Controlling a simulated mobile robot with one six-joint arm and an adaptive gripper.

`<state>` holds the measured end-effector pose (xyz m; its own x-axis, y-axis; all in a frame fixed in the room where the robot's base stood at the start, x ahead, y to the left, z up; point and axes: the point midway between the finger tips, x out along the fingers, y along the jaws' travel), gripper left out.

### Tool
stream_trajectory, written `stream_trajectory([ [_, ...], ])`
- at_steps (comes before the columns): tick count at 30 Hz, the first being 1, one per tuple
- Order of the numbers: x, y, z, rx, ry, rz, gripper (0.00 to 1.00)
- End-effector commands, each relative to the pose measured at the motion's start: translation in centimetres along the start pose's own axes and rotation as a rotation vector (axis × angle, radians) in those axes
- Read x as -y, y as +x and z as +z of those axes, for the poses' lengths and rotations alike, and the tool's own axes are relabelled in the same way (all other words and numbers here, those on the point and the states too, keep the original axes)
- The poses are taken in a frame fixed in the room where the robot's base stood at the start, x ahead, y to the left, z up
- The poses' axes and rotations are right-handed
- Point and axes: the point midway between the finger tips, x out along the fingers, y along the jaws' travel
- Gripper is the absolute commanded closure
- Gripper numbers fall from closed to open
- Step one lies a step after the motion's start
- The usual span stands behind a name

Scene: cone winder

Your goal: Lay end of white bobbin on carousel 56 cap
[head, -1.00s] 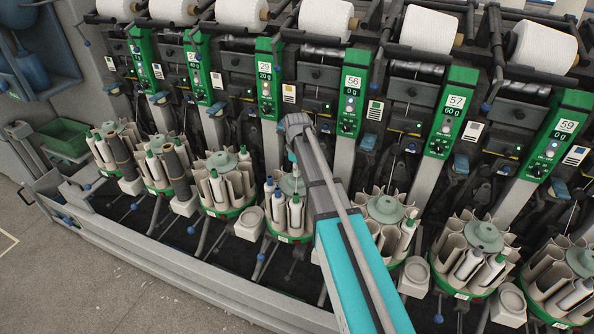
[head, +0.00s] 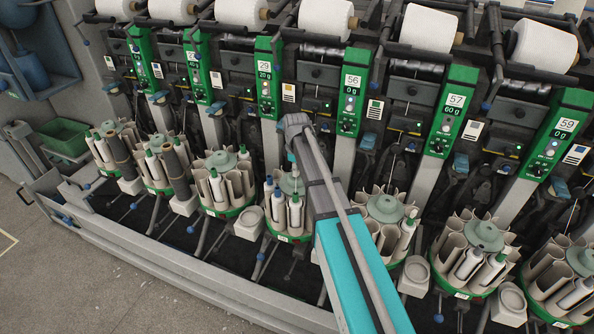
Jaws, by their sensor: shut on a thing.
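The carousel under the unit labelled 56 (head: 352,82) stands at the centre, partly behind my arm. Its green-grey cap (head: 287,186) shows just left of the arm. Several bobbins stand in its pockets, among them a white bobbin (head: 295,213) at the front. My gripper (head: 295,171) points down just above the cap, small and largely hidden by my wrist. It is shut on the yarn end, which is too fine to make out. I cannot tell whether the end touches the cap.
Similar carousels stand close on both sides, at left (head: 222,162) and right (head: 385,208). Sloping grey posts and green unit panels (head: 450,110) rise behind. A grey cup (head: 249,222) sits left of the centre carousel. The floor in front is clear.

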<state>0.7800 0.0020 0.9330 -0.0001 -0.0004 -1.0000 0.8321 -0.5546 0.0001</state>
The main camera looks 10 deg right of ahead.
Motion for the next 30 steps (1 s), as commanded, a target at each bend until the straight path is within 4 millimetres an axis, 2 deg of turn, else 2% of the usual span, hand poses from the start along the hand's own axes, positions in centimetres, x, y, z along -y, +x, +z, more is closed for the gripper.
stream_trajectory([
  [27,-0.06,0.17,0.09,0.000,0.000,0.000,0.99],
  [28,-0.06,0.17,0.09,0.000,0.000,0.000,0.83],
  [30,-0.10,0.17,0.15,0.000,0.001,0.000,0.70],
])
